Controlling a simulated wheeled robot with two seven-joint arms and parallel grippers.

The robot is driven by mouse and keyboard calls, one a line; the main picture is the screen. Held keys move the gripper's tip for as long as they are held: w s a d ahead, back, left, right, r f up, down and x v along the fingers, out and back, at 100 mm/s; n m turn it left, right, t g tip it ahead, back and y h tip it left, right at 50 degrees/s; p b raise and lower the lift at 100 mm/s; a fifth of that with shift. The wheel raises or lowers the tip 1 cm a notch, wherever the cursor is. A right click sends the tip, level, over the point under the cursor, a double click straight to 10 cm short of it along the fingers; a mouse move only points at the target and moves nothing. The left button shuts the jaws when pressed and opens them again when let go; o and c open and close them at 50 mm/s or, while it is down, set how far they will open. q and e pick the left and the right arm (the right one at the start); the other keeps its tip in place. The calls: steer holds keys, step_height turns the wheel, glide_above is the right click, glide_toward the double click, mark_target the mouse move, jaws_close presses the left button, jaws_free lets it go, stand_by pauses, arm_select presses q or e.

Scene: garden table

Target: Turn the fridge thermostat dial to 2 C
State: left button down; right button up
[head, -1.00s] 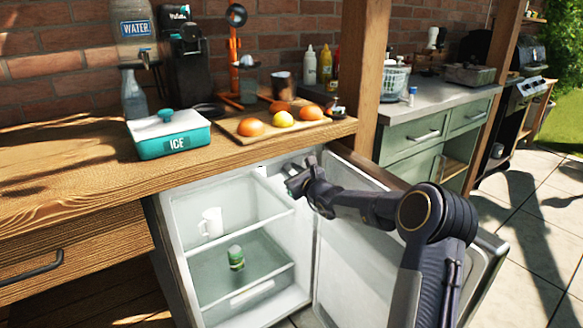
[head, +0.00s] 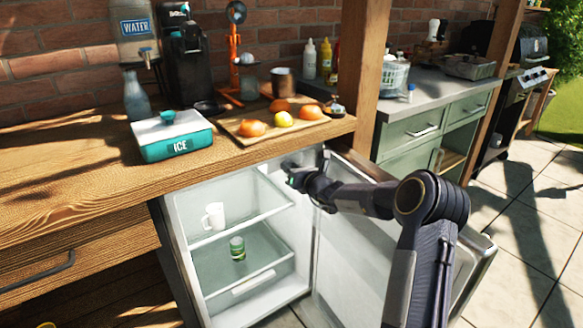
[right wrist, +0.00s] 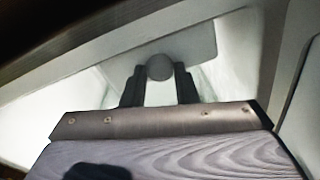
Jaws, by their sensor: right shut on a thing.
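The small fridge stands open under the wooden counter, with its white inner wall (head: 298,235) in sight and its door (head: 345,262) swung out to the right. My right gripper (head: 290,172) reaches into the upper right of the fridge. In the right wrist view its two dark fingers (right wrist: 159,82) are shut on a round grey dial (right wrist: 159,67). The dial sits on a pale panel (right wrist: 200,45) near the fridge ceiling. Its markings cannot be read, and in the head view the gripper hides it. My left gripper is not in view.
A white mug (head: 214,216) stands on the upper fridge shelf and a green can (head: 237,248) lower down. The ice box (head: 171,136) and a board with fruit (head: 262,133) stand on the counter above. The open door is close to my right arm.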

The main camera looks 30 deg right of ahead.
steer(key=o, duration=1)
steer(key=s, duration=0.7)
steer(key=shift+s+d+r+p, duration=0.15)
steer(key=shift+s+r+p, duration=0.15)
steer(key=shift+s+r, duration=0.05)
